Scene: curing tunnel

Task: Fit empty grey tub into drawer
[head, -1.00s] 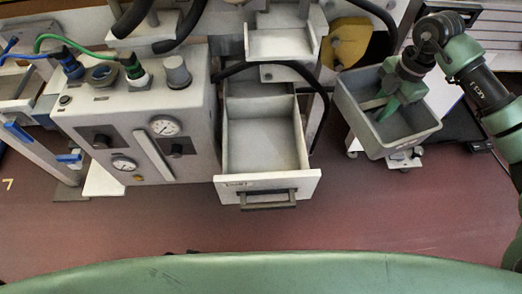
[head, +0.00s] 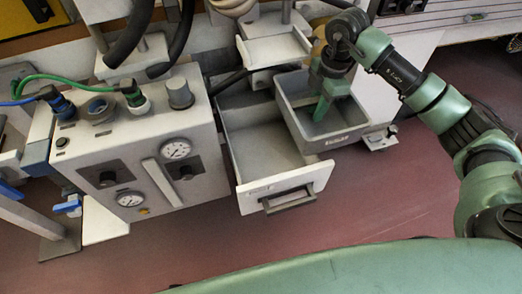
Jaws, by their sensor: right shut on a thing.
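The empty grey tub (head: 340,143) is held by my right gripper (head: 322,108), whose green fingers reach down inside it and are shut on it, apparently at a wall. The tub is at the right side of the open drawer (head: 262,184), overlapping its right edge in the picture. I cannot tell whether it touches the drawer. The drawer is pulled out, white-fronted with a dark handle, and its visible floor is bare. The drawer's back right part is hidden behind the tub. My left gripper is out of view.
A grey control box (head: 140,150) with gauges and hoses stands close left of the drawer. A white shelf (head: 273,50) overhangs the drawer's back. A small caster foot (head: 378,140) is right of the tub. The red floor in front is clear.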

